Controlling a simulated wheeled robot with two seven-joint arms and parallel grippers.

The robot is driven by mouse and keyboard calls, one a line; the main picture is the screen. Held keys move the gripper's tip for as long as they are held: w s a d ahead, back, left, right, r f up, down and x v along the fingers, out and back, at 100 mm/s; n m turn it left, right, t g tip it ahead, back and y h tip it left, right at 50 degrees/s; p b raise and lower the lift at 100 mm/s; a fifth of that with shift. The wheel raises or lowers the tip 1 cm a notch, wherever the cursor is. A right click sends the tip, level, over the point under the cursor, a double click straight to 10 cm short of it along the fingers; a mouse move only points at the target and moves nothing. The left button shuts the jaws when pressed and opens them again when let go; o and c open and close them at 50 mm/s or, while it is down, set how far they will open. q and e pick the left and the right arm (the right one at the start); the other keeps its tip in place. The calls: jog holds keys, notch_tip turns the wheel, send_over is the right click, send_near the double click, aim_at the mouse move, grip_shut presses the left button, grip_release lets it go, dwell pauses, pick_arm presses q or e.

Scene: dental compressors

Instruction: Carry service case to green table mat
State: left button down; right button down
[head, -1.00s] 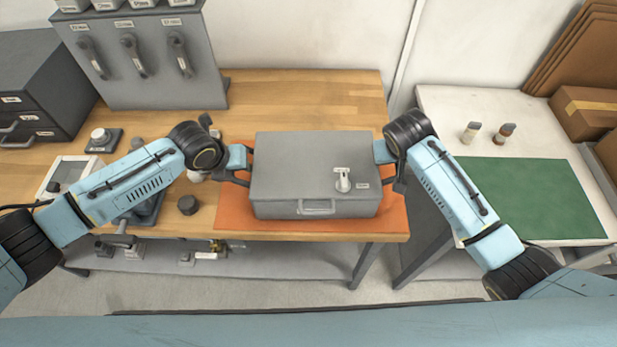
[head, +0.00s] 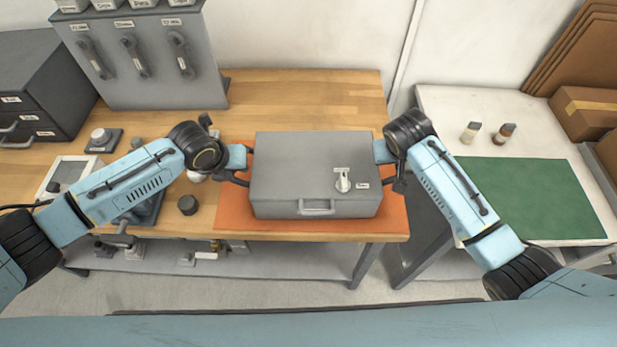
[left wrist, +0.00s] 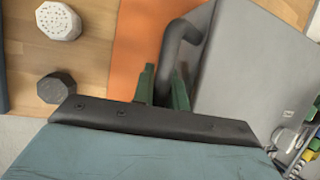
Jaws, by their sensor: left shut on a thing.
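My left gripper (head: 243,165) is at the case's left side. In the left wrist view, its green fingers (left wrist: 163,88) are shut around the dark side handle (left wrist: 180,42) of the case. My right gripper (head: 384,160) is at the case's right side; its fingers are hidden, so its grip cannot be told. The green table mat (head: 530,197) lies bare on the white table at the right.
The white table (head: 440,97) stands right of the wooden bench (head: 300,95), with a gap between them. Two small bottles (head: 503,133) stand behind the green mat. Cardboard boxes (head: 585,112) are at the far right. A dark round knob (head: 187,205) stands left of the orange mat.

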pick_arm(q)
jog(key=shift+w+r, duration=0.15)
jog(key=shift+r, duration=0.05)
pick_arm(e)
jog(key=shift+w+r, duration=0.1)
jog(key=shift+r, duration=0.1)
dwell(0.5)
